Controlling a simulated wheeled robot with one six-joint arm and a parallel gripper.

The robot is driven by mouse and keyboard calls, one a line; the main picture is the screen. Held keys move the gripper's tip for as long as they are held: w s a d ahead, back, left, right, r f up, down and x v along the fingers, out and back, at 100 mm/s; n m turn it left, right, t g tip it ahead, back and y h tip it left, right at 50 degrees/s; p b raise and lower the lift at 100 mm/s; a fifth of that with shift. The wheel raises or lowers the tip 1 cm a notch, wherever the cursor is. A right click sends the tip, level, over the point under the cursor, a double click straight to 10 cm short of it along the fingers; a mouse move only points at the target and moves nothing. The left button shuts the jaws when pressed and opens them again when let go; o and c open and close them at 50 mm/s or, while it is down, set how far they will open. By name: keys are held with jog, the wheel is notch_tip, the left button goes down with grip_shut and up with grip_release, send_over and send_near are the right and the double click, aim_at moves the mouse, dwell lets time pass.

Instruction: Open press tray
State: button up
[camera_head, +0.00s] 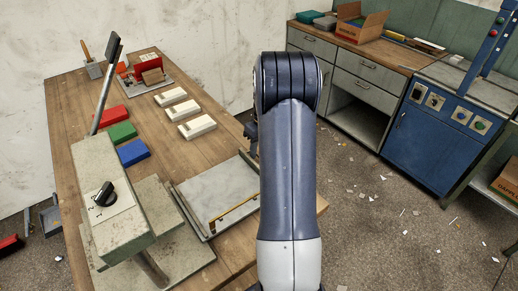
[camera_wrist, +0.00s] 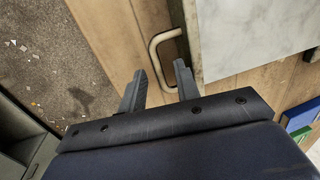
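The press (camera_head: 120,205) is a grey block with a black knob and a raised lever, on the near left of the wooden table. The press tray (camera_head: 215,185) is a flat, pale grey plate beside it on the right, with a brass bar along its front. In the wrist view the tray's pale top (camera_wrist: 255,35) fills the upper right. Its cream U-shaped handle (camera_wrist: 155,55) sticks out from the tray's edge. My gripper (camera_wrist: 159,70) is open, and the handle's bar shows between its fingertips with no visible grip. My arm hides most of the gripper in the head view.
Red, green and blue blocks (camera_head: 121,131) and several white pieces (camera_head: 184,112) lie on the table (camera_head: 75,135) behind the press. A blue cabinet (camera_head: 430,140) and drawers stand at the right. The floor between, scattered with scraps, is open.

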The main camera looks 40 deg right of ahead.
notch_tip(320, 180, up, 11)
jog(key=d, duration=0.2)
jog(key=shift+f+b, duration=0.2)
jog(key=shift+b, duration=0.2)
jog(key=f, duration=0.3)
jog(key=a+f, duration=0.1)
jog(key=f, duration=0.3)
jog(key=a+f+p, duration=0.1)
jog(key=f, duration=0.2)
jog(key=shift+f, duration=0.3)
jog(key=shift+a, duration=0.1)
jog(key=shift+a, duration=0.1)
